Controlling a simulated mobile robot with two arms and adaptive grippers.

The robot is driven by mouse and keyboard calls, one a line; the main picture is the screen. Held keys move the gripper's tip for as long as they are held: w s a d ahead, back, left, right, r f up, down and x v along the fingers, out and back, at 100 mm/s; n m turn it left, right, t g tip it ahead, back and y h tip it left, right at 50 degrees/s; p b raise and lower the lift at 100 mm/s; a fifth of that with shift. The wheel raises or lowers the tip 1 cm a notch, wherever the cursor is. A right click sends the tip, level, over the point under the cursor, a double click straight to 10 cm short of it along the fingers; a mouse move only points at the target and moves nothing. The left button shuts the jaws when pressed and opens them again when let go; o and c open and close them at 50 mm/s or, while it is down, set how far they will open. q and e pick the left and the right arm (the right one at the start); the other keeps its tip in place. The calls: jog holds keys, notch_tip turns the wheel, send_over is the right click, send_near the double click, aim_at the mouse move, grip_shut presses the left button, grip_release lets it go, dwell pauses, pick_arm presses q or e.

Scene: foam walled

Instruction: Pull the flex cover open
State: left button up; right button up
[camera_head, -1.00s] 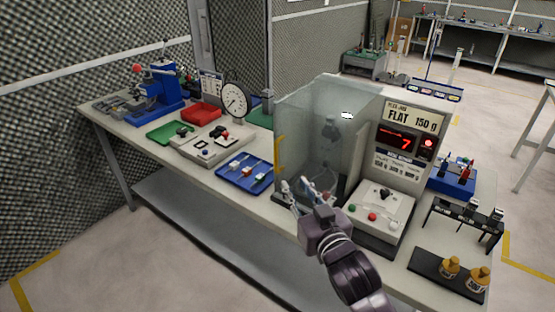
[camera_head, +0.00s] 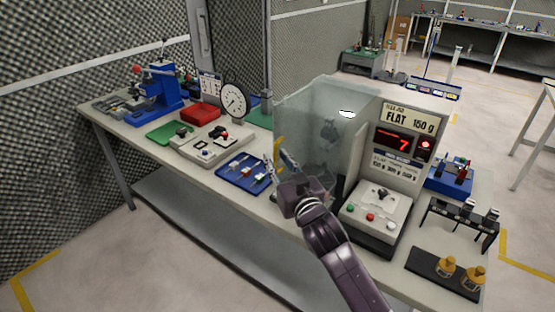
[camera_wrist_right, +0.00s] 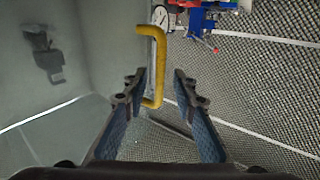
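The flex cover (camera_head: 305,125) is a clear, box-like shield on the bench, and it looks closed. A yellow handle (camera_head: 279,148) stands upright on its front left edge. My right gripper (camera_head: 276,160) is open and empty at this handle, one finger on either side. In the right wrist view, the lower part of the yellow handle (camera_wrist_right: 158,70) shows between the two open fingertips of the gripper (camera_wrist_right: 158,82), nearer the left finger. Whether they touch cannot be told. My left gripper is not in view.
A blue tray (camera_head: 233,182) with small parts lies left of my gripper. A button box (camera_head: 381,200) and the tester panel with a red display (camera_head: 402,142) stand to the right. A dial gauge (camera_head: 233,98) and a blue press (camera_head: 158,90) are farther left.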

grip_shut()
dwell(0.3)
jog(key=p, duration=0.6)
send_near(302, 170)
jog(key=s+d+r, duration=0.2)
jog(key=d+r, duration=0.2)
jog(key=d, duration=0.1)
jog(key=shift+f, duration=0.15)
grip_release()
